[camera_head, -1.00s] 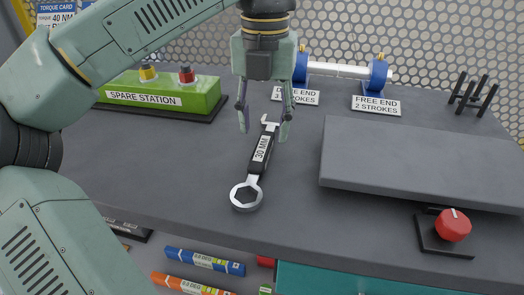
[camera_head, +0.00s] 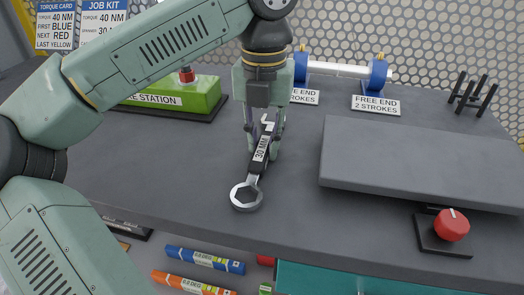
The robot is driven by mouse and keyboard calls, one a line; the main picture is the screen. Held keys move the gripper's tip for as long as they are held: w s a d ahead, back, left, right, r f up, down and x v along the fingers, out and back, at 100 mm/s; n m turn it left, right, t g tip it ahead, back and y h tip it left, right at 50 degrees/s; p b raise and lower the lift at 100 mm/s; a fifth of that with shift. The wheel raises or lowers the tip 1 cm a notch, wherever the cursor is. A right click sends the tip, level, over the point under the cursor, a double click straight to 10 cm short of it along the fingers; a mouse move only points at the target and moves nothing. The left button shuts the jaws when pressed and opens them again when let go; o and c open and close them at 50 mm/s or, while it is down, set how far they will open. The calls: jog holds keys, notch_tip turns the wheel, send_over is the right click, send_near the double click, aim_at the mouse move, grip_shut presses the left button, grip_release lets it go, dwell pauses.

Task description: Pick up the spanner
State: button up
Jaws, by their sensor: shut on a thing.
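The spanner (camera_head: 247,193) lies on the dark grey bench top (camera_head: 190,165). It has a silver ring end toward the front, a black handle labelled "30 MM" and a small open end at the back. My gripper (camera_head: 263,150) points down over the handle and is shut on it near the label. The finger on the right partly shows behind the handle. The ring end still appears at bench level.
A raised grey plate (camera_head: 420,160) stands to the right, with a red knob (camera_head: 452,225) in front. A green spare station (camera_head: 180,98) is at back left. A blue-ended shaft (camera_head: 340,70) and a black rack (camera_head: 472,95) stand behind. The bench's front left is clear.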

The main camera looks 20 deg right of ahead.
aim_at(261, 145)
grip_shut()
jog(key=shift+r, duration=0.1)
jog(key=shift+r, duration=0.45)
jog(key=shift+s+a+r+b, duration=0.15)
jog(key=shift+a+r+b, duration=0.05)
jog(key=shift+r, duration=0.4)
jog(key=shift+s+a+r+b, duration=0.1)
jog(key=shift+a+r+b, duration=0.1)
jog(key=shift+r, duration=0.4)
jog(key=s+a, duration=0.3)
jog(key=s+a+r+b, duration=0.1)
jog(key=s+a, duration=0.2)
jog(key=a, duration=0.1)
jog(key=s+a, duration=0.3)
jog(key=a, duration=0.1)
jog(key=shift+s+a+r+b, duration=0.25)
jog(key=shift+s+r+b, duration=0.05)
jog(key=shift+s+b, duration=0.1)
jog(key=shift+o, duration=0.6)
grip_release()
grip_shut()
